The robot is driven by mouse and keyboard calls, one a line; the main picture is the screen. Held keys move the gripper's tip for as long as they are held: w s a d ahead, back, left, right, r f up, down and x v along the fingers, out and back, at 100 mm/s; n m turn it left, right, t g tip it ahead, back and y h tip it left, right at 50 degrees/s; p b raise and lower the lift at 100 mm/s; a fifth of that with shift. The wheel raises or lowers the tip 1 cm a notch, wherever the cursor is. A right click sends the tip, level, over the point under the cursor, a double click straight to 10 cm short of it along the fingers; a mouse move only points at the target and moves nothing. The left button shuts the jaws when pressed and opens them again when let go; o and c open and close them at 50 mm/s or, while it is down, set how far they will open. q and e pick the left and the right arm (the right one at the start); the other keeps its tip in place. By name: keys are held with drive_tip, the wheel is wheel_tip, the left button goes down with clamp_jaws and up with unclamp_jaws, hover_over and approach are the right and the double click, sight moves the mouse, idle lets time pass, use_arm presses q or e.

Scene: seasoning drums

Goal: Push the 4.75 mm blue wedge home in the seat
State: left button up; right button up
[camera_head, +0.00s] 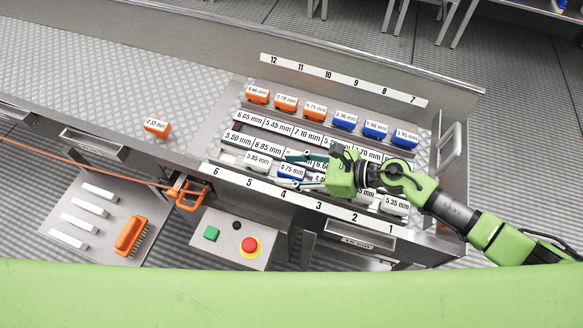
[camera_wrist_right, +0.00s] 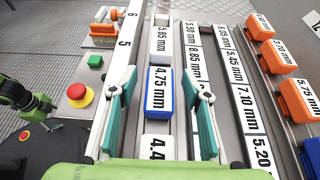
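The 4.75 mm blue wedge (camera_head: 290,173) has a white label and stands in the front row of the slotted rack, behind the strip numbered 6 to 1. In the right wrist view the wedge (camera_wrist_right: 160,93) lies between my right gripper's two teal fingers, in line with white labelled pieces. My right gripper (camera_head: 297,171) is open over this row, its fingers on either side of the wedge with gaps to both. It also shows in the right wrist view (camera_wrist_right: 166,82). The seat under the wedge is hidden, and I cannot tell how deep the wedge sits. My left gripper is not seen.
Orange and blue labelled blocks (camera_head: 285,103) line the back row. A loose orange 2.32 mm block (camera_head: 157,127) lies on the bench to the left. A red button box (camera_head: 248,245) and an orange brush (camera_head: 131,236) are in front.

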sight(320, 179)
drive_tip(key=shift+v, duration=4.05)
